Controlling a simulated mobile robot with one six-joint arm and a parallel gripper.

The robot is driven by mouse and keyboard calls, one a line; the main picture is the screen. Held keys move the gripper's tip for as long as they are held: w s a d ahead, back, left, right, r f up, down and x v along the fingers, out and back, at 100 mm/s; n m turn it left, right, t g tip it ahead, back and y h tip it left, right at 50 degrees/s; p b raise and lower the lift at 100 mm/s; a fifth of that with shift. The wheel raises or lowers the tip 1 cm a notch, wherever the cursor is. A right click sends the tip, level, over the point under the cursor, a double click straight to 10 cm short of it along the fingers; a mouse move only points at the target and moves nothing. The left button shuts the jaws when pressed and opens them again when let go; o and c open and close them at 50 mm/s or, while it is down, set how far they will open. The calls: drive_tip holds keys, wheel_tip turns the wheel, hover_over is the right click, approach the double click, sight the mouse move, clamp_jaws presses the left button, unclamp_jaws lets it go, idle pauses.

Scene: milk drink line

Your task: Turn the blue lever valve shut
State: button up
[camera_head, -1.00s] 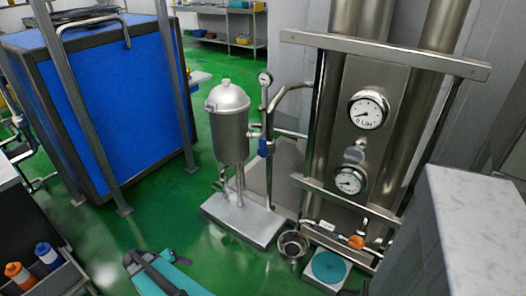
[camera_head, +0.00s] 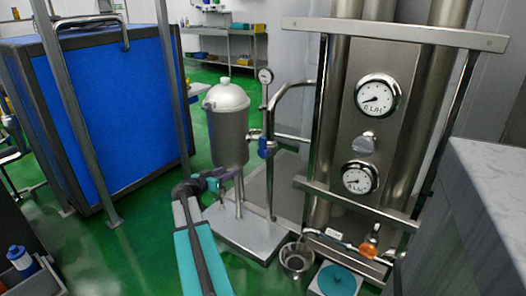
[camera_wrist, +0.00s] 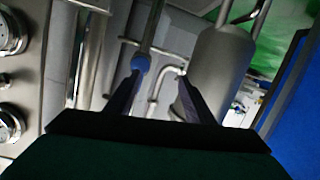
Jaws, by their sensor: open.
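The blue lever valve (camera_head: 266,148) sits on the steel pipe to the right of the lidded steel vessel (camera_head: 228,130), below a small round gauge. In the wrist view a blue part (camera_wrist: 141,64), seemingly this valve, shows on a pipe near the left fingertip. I cannot tell the lever's exact angle. My gripper (camera_wrist: 160,82) is open, with two dark fingers apart and nothing between them but background. In the head view my gripper (camera_head: 219,184) is small, in front of the vessel's lower part, below and left of the valve. Whether a finger touches the valve is not clear.
A steel panel with two large gauges (camera_head: 377,96) and upright columns stands to the right. A steel bucket (camera_head: 297,258) and a teal-topped scale (camera_head: 338,280) are on the floor below it. A blue-walled enclosure (camera_head: 100,115) stands left.

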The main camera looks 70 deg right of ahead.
sight(262, 141)
drive_tip(key=s+d+r+m+g+h+b, duration=0.1)
drive_tip(key=s+d+r+m+h+b, duration=0.1)
drive_tip(key=s+d+r, duration=0.3)
drive_tip(key=shift+s+d+r+m+b, duration=0.35)
drive_tip(key=shift+d+r+b, duration=0.2)
drive_tip(key=shift+d+r, duration=0.45)
drive_tip(key=shift+d+f, duration=0.1)
drive_tip(key=shift+d, duration=0.15)
drive_tip(key=shift+b+x, duration=0.5)
drive_tip(key=shift+x, duration=6.3)
drive_tip(key=shift+s, duration=0.15)
drive_tip(key=shift+a, duration=0.1)
clamp_jaws()
